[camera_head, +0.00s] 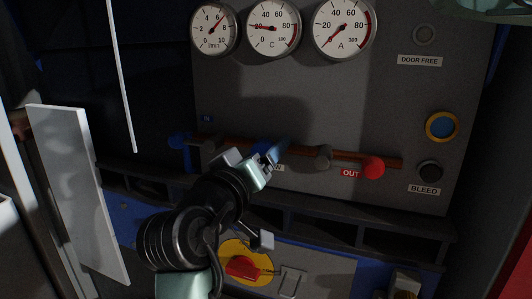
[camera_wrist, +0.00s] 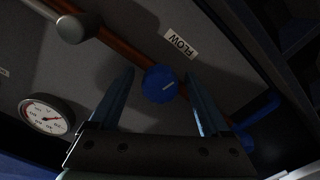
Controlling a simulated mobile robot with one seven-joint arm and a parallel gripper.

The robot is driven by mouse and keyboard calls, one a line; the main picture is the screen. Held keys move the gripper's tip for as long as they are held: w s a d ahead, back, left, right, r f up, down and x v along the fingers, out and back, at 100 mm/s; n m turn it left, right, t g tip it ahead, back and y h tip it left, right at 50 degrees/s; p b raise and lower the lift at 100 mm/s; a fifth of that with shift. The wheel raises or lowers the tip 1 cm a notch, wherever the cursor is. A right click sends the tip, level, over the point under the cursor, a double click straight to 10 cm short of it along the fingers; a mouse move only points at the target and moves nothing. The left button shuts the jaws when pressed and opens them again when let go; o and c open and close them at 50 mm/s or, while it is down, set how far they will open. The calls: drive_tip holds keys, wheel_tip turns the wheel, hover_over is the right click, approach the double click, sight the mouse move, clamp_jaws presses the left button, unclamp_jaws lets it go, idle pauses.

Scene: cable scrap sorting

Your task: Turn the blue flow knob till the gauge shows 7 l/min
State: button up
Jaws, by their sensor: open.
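The blue flow knob (camera_wrist: 160,84) shows in the wrist view, on the panel below the FLOW label (camera_wrist: 180,43). My gripper (camera_wrist: 160,75) is open, with one finger on each side of the knob and a visible gap to each. In the head view my gripper (camera_head: 264,158) is in front of the pipe and hides most of the knob and label. The l/min gauge (camera_head: 213,30) is at the panel's upper left. Its red needle points up and right, near the 6; the exact reading is too small to tell.
A C gauge (camera_head: 273,28) and an A gauge (camera_head: 343,27) sit beside it. Along the copper pipe (camera_head: 340,153) are a grey knob (camera_head: 323,157) and a red knob (camera_head: 373,167). A dark ledge (camera_head: 400,222) juts out below. The panel between gauges and pipe is clear.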

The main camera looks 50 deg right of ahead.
drive_tip(key=b+v, duration=0.2)
drive_tip(key=v, duration=0.9)
drive_tip(key=shift+a, duration=0.35)
drive_tip(key=shift+s, duration=0.15)
